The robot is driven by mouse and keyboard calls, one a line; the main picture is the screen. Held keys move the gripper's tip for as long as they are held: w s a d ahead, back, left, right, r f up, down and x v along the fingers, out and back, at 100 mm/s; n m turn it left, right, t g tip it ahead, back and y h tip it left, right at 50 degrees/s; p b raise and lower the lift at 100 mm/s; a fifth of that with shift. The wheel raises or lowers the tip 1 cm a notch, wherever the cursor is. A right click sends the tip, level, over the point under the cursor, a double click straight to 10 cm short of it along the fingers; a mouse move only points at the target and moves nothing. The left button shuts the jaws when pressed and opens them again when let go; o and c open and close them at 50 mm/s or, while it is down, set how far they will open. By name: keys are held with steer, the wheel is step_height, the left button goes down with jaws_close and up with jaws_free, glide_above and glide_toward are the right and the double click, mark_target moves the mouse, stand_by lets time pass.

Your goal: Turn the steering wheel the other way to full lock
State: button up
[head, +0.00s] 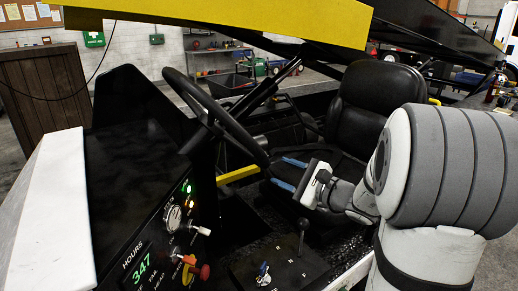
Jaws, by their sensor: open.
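The black steering wheel (226,115) stands in the middle of the head view, seen nearly edge-on and tilted, on its column beside the dashboard. My gripper (279,173) is to the right of the wheel's lower rim, with its two blue fingers pointing left. The fingers are apart and nothing shows between them. The fingertips are close to the lower rim, but I cannot tell whether they touch it. How far the wheel is turned is not clear from this angle.
The dashboard (150,225) with gauge, knobs and an hours display is at left. A black seat (375,110) is behind my gripper. A gear lever (302,235) stands below it. A yellow beam (240,18) crosses overhead. A yellow bar (238,174) lies beyond the wheel.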

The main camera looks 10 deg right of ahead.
mark_target(268, 165)
steer(key=shift+w+a+r, duration=0.2)
steer(key=shift+a+r, duration=0.05)
steer(key=shift+a, duration=0.1)
steer(key=p+x, duration=0.1)
steer(key=x, duration=0.5)
steer(key=shift+w+a+f+p, duration=0.15)
steer(key=shift+w+p, duration=0.05)
steer(key=shift+p, duration=0.15)
jaws_close()
